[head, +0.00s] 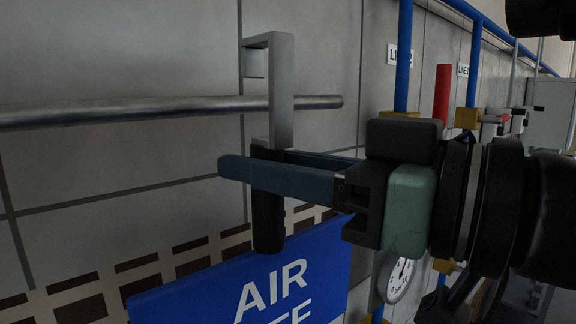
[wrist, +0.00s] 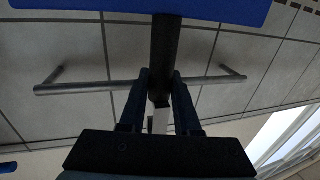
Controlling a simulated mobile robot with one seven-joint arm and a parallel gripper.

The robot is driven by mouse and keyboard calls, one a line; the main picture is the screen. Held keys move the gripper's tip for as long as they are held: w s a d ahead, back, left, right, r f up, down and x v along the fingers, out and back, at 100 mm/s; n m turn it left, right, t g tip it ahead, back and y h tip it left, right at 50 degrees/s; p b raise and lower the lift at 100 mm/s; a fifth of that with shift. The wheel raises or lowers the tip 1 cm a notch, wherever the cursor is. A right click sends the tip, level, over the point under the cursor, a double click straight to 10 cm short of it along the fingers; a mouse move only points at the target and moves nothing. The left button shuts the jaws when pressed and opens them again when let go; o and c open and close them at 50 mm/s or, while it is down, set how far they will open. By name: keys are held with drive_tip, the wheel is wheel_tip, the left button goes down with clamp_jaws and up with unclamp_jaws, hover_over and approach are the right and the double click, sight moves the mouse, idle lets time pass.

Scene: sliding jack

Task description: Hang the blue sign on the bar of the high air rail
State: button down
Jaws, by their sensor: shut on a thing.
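The blue sign (head: 250,285), with white lettering that reads AIR, hangs below a black handle (head: 268,212). A grey hook (head: 281,95) rises above the handle. My gripper (head: 255,164) is shut on the handle, with one finger on each side. The bar (head: 150,110) is a horizontal steel rod on the wall and passes behind the hook's upright. The hook's short lip ends above the bar in the head view; I cannot tell whether it is directly over it. In the wrist view the sign (wrist: 205,9) is at the top edge and the bar (wrist: 85,88) crosses behind my fingers.
The tiled wall (head: 120,50) is close behind the bar. Blue vertical pipes (head: 403,60), a red pipe (head: 442,95) and a round gauge (head: 400,278) stand to the right. The bar's left stretch is clear.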

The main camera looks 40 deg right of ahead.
drive_tip(key=w+f+b, duration=0.1)
drive_tip(key=w+f, duration=0.1)
drive_tip(key=w, duration=0.5)
drive_tip(key=shift+w+f+b, duration=0.3)
drive_tip(key=shift+w+f, duration=0.05)
drive_tip(key=shift+f, duration=0.05)
idle(0.4)
drive_tip(key=shift+a, duration=0.1)
drive_tip(key=c, duration=0.5)
unclamp_jaws()
drive_tip(key=shift+c, duration=0.2)
drive_tip(key=b+v, duration=0.1)
drive_tip(key=v, duration=1.2)
